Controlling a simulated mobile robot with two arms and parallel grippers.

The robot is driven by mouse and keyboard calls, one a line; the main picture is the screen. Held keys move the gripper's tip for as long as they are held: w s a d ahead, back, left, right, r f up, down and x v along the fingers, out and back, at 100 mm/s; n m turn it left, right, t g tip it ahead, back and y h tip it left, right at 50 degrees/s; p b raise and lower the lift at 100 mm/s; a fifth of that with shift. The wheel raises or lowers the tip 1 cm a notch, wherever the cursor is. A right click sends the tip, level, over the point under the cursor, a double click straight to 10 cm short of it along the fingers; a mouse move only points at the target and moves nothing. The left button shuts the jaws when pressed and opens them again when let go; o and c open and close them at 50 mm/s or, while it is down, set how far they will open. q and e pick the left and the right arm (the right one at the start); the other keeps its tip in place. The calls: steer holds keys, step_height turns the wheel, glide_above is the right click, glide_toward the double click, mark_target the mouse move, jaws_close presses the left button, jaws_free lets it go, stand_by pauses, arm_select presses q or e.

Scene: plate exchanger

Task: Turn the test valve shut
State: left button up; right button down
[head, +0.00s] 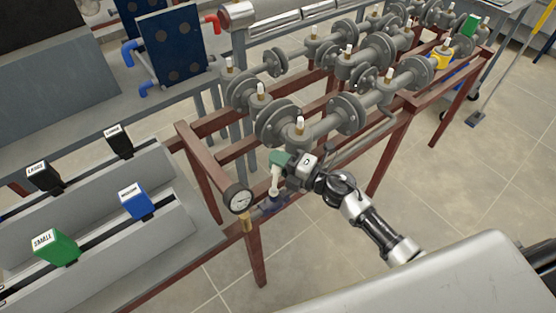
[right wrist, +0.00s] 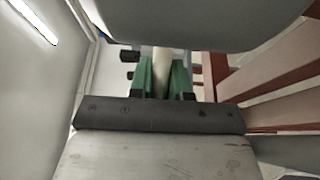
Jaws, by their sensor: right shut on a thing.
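The test valve appears as a cream lever (head: 274,183) above a dark bluish fitting (head: 271,205) on the red frame, just right of a round pressure gauge (head: 239,199). The lever stands nearly upright. My right gripper (head: 276,167), with green fingers, is shut on the upper part of the lever. In the right wrist view the lever (right wrist: 162,72) sits between the two green fingers (right wrist: 162,80). The valve body is small and partly dark, so its details cannot be told. My left gripper is not in view.
Grey flanged pipes (head: 325,124) with white-capped stems run above the red frame (head: 257,255). Green (head: 56,247), blue (head: 136,201) and black labelled blocks stand on grey channels at left. A blue plate unit (head: 172,48) stands at the back. Open floor lies at right.

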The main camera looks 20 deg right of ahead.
steer(key=shift+w+a+f+n+g+y+b, duration=0.1)
steer(key=shift+a+n+g+y+b, duration=0.15)
steer(key=shift+n+g+y, duration=0.2)
steer(key=shift+a+n+g+y, duration=0.25)
steer(key=shift+n+g+y, duration=0.1)
steer(key=shift+g+y, duration=0.1)
steer(key=c, duration=1.1)
jaws_free()
steer(key=shift+o, duration=0.2)
